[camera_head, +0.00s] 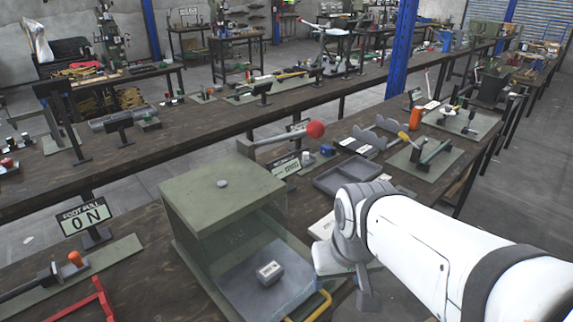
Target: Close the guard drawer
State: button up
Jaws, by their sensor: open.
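The guard drawer (237,283) is a grey tray with clear walls that sticks out from the front of a green press housing (222,195). A small labelled grey block (270,271) rests on its floor. A yellow handle (323,300) shows at the drawer's front right corner, partly cut off by the frame edge. My gripper (364,297) is at the end of my white arm, to the right of the handle and apart from it in the picture. It is open and appears empty. My arm hides part of the bench behind it.
A lever with a red knob (316,129) rises behind the housing. A grey open tray (335,181) lies on the bench to the right. A "FOOT PULL ON" sign (84,216) and a red frame (92,304) are to the left. Other fixtures crowd the bench behind.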

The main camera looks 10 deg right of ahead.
aim_at(255, 302)
jog(key=u, duration=0.1)
jog(key=k, duration=0.5)
jog(key=z, duration=0.65)
jog(key=k, duration=1)
jog(key=u, duration=0.4)
jog(key=i, duration=1)
jog(key=u, duration=0.05)
